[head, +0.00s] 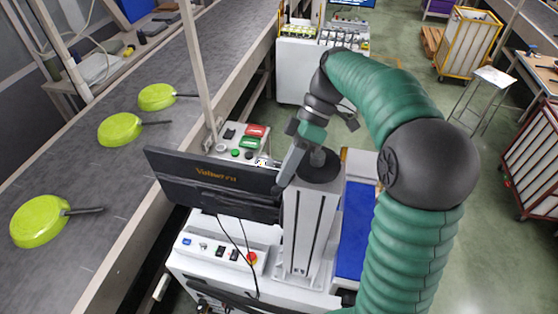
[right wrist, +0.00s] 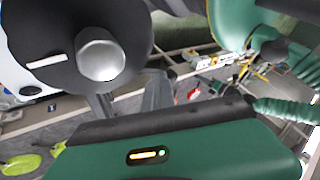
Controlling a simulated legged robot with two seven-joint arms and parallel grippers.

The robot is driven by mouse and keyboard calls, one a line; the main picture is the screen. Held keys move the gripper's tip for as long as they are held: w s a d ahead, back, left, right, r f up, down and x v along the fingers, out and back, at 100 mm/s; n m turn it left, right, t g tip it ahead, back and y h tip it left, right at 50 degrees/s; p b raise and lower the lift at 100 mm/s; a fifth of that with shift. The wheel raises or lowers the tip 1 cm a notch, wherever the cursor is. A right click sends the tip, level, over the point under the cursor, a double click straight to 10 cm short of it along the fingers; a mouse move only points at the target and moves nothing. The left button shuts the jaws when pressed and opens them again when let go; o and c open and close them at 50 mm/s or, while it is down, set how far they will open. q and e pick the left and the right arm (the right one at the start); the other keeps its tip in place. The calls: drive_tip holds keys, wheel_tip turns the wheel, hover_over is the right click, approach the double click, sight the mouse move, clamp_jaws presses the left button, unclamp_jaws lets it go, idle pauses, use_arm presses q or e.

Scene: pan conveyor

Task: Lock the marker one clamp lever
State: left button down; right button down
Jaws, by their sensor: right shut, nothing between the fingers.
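My right gripper (head: 284,178) reaches down beside the black round top (head: 322,168) of a grey upright column (head: 302,235), just behind the right end of the monitor. Its fingers are shut and empty. In the right wrist view the fingers (right wrist: 158,92) show past the green gripper body, and a black disc (right wrist: 62,28) with a silver knob (right wrist: 100,58) fills the upper left. A small white and red tag (head: 263,162) shows by the monitor's top edge; I cannot tell whether it is marker one. I cannot make out the clamp lever clearly. My left gripper is not in view.
The dark monitor (head: 212,182) stands close left of the gripper. A button panel (head: 240,142) is behind it, and another control box (head: 222,250) is in front. The conveyor (head: 120,190) on the left carries green pans (head: 120,130).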

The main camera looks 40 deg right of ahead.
idle(0.8)
drive_tip(key=shift+w+d+r+p, duration=0.15)
drive_tip(key=shift+w+d+p, duration=0.15)
drive_tip(key=shift+p, duration=0.15)
drive_tip(key=shift+w+d, duration=0.1)
drive_tip(key=shift+w, duration=0.05)
drive_tip(key=shift+w+d, duration=0.1)
drive_tip(key=shift+w, duration=0.05)
drive_tip(key=shift+d, duration=0.1)
drive_tip(key=v, duration=0.8)
drive_tip(key=shift+w+d+r+b, duration=0.1)
drive_tip(key=shift+d+b, duration=0.1)
drive_tip(key=shift+b, duration=0.15)
drive_tip(key=p+v, duration=0.8)
drive_tip(key=shift+p, duration=0.35)
